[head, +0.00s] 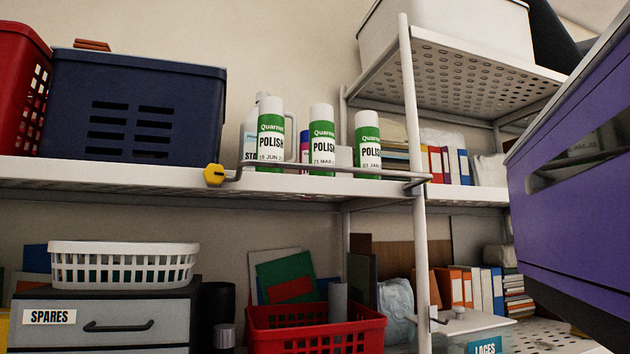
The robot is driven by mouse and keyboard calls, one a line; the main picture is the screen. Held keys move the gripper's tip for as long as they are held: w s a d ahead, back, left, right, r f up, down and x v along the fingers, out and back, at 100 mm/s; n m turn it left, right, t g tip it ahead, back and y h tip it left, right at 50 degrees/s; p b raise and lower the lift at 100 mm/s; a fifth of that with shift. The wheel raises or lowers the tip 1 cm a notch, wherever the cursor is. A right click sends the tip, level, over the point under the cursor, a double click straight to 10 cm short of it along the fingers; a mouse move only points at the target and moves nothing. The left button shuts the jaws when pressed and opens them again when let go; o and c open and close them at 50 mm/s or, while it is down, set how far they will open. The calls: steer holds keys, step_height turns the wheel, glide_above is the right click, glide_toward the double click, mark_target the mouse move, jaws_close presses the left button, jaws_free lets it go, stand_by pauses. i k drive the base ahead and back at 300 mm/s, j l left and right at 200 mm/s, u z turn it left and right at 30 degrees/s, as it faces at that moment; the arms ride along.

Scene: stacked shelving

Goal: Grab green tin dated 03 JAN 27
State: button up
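Three white-and-green Quarmo POLISH tins stand upright in a row on the upper middle shelf in the head view. The right tin (368,145) reads "03 JAN"; the rest of its date line cannot be read. The middle tin (321,140) reads "21 MAR" and the left tin (270,135) reads "16 JUN", their years also unclear. My gripper is not in view.
A navy basket (135,105) stands left on the same shelf. A white post (412,120) rises right of the tins. A large purple bin (580,190) is close at the right. A red basket (315,325) and a SPARES drawer box (100,318) are below.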

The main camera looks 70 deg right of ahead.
mark_target(368, 135)
steer(key=j+z, duration=0.1)
steer(key=z, duration=0.65)
steer(key=j+z, duration=0.1)
steer(key=z, duration=0.3)
